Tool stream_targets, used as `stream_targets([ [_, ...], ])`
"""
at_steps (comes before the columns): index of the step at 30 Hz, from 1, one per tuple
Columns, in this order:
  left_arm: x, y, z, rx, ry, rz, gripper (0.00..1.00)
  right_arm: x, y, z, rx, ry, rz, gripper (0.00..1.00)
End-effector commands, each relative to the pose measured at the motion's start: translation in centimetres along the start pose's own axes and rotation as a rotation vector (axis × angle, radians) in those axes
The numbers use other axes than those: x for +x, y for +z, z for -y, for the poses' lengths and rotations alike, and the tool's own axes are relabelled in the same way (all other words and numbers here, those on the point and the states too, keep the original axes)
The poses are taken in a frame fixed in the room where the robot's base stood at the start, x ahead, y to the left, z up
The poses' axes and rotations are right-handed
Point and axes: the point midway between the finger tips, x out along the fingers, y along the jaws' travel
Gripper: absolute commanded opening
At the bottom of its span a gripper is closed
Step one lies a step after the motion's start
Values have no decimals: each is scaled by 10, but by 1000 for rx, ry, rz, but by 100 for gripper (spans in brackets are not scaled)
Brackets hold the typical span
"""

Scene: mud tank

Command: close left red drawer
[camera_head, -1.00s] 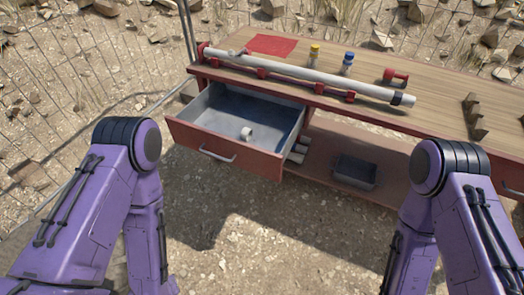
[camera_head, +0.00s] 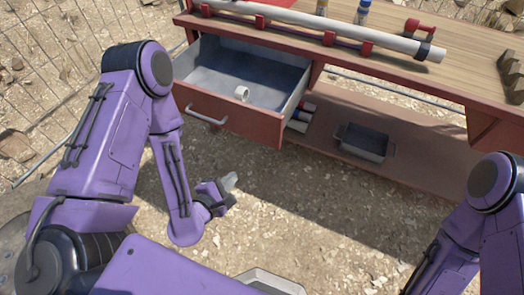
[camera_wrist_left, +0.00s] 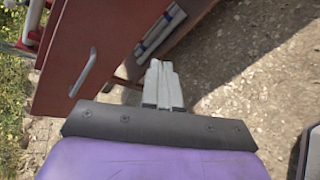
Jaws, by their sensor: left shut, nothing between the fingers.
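The left red drawer (camera_head: 228,119) is pulled out under the left end of the workbench. Its inside is grey, and a small white ring-shaped thing (camera_head: 242,93) lies in it. A silver bar handle (camera_head: 206,115) runs across its front; the handle also shows in the left wrist view (camera_wrist_left: 83,72). My left gripper (camera_head: 229,182) is shut and empty, in front of and below the drawer front, apart from it. In the left wrist view the closed fingers (camera_wrist_left: 163,85) point toward the bench. My right gripper is outside the views; only my right arm shows.
A long white pipe (camera_head: 335,40) lies in red holders along the bench top (camera_head: 475,65). On the lower shelf (camera_head: 310,150) are a grey bin (camera_head: 366,142) and several rolled tubes (camera_head: 299,118). The gravel ground before the bench is clear.

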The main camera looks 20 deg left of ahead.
Motion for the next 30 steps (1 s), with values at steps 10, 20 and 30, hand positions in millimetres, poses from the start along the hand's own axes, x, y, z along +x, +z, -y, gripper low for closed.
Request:
stream_targets([
  [10, 27, 21, -31, -1007, 216, 365, 0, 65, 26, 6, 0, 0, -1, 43],
  [20, 84, 36, -57, -1001, 214, 362, 0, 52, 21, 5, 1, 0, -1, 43],
  [30, 140, 46, -74, -1002, 212, 359, 0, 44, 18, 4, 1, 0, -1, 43],
])
